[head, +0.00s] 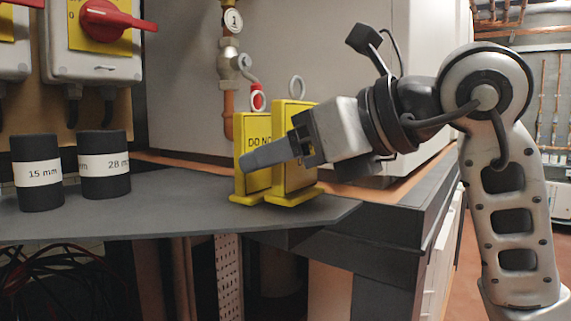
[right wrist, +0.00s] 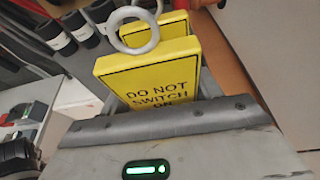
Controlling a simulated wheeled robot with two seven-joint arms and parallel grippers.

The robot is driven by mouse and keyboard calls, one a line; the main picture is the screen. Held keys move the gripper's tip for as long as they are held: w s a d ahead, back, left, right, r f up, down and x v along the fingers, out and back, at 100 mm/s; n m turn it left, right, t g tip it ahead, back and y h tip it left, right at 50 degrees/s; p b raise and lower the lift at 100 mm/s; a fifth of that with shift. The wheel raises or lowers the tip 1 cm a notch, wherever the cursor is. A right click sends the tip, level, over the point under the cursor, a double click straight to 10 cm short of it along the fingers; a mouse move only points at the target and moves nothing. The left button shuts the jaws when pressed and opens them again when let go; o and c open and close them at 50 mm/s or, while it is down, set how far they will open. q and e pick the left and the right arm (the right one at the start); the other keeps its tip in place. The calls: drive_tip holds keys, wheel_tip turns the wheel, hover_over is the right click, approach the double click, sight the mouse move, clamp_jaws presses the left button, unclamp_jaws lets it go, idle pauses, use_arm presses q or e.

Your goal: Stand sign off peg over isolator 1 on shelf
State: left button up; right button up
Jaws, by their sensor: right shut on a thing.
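Two yellow signs with flat feet stand upright close together on the grey shelf (head: 180,205) in the head view. The nearer sign (head: 292,170) has a metal ring on top; its foot is at the shelf's front edge, and I cannot tell if it touches. My right gripper (head: 275,148) is shut on this sign from the right. In the right wrist view the held sign (right wrist: 150,78) reads "DO NOT SWITCH ON". The other sign (head: 250,185) is just behind it, partly covered by a finger. Red-handled isolators (head: 105,20) are at upper left. My left gripper is not in view.
Two black cylinders labelled 15 mm (head: 38,175) and 28 mm (head: 104,165) stand on the shelf at left. A pipe with a valve and gauge (head: 233,20) runs behind the signs. The shelf between cylinders and signs is clear.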

drive_tip(key=shift+f, duration=0.5)
drive_tip(key=shift+f, duration=0.1)
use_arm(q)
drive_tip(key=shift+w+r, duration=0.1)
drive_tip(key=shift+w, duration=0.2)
use_arm(e)
drive_tip(key=o, duration=1)
drive_tip(key=shift+d+r, duration=0.1)
drive_tip(key=shift+r, duration=0.1)
use_arm(q)
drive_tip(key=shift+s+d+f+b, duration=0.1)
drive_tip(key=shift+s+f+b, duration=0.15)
drive_tip(key=shift+b, duration=0.2)
use_arm(e)
drive_tip(key=v, duration=1.2)
